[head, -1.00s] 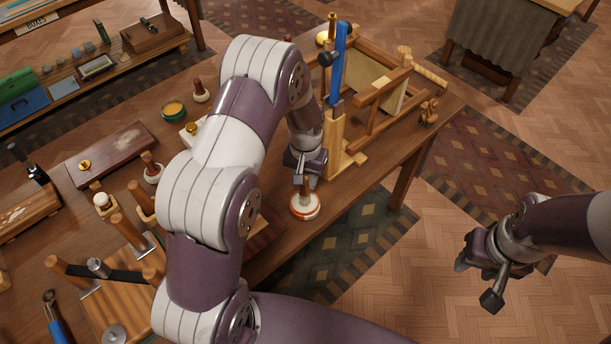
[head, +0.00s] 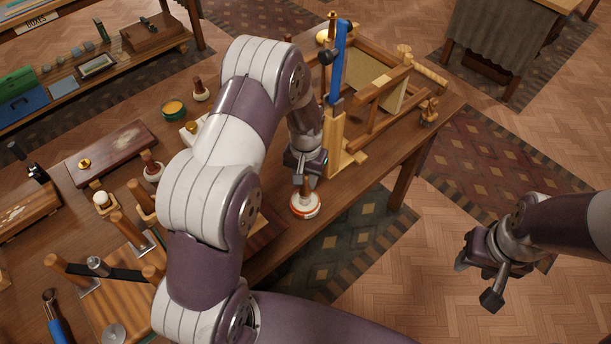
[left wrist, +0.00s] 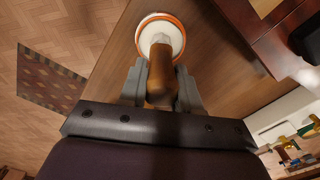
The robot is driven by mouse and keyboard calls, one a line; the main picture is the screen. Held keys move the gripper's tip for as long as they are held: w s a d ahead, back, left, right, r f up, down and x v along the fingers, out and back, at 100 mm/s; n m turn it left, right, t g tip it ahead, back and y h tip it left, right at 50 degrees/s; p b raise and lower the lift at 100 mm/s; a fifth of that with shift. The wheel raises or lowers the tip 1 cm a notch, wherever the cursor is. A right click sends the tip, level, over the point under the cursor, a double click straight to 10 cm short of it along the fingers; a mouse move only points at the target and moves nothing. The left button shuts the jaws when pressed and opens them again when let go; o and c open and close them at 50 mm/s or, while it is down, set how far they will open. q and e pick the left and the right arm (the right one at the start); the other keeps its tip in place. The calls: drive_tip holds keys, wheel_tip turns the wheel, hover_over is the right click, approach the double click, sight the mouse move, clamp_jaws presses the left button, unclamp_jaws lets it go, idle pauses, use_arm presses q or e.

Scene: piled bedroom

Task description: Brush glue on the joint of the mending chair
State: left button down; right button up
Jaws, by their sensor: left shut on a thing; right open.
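The mending chair (head: 369,110), a wooden frame with a pale panel, lies at the far right end of the workbench. A clamp with a blue bar (head: 338,62) stands upright at its near side. My left gripper (head: 306,178) is shut on the wooden handle of the glue brush (left wrist: 161,72). The brush points into or onto a white pot with an orange rim (head: 305,205) near the bench's front edge; I cannot tell how deep its tip is. The pot also shows in the left wrist view (left wrist: 148,40). My right gripper (head: 480,270) is open and empty, off the bench above the floor.
A dark wooden board (head: 112,152), a green-rimmed jar (head: 174,109) and several wooden-handled tools crowd the bench's left part. My left arm hides the bench's middle. A shelf (head: 75,80) stands behind at left.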

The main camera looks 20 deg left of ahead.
sight(306, 177)
idle(0.4)
use_arm(q)
wheel_tip(306, 177, up, 7)
drive_tip(key=p, duration=0.5)
drive_tip(key=shift+p, duration=0.4)
drive_tip(key=shift+f, duration=0.1)
drive_tip(key=f+b, duration=0.1)
drive_tip(key=s+f+b, duration=0.1)
drive_tip(key=f+b, duration=0.2)
drive_tip(key=shift+s+d+f, duration=0.15)
drive_tip(key=shift+s+d, duration=0.05)
drive_tip(key=shift+d, duration=0.15)
drive_tip(key=shift+d+r, duration=0.1)
drive_tip(key=shift+r, duration=0.25)
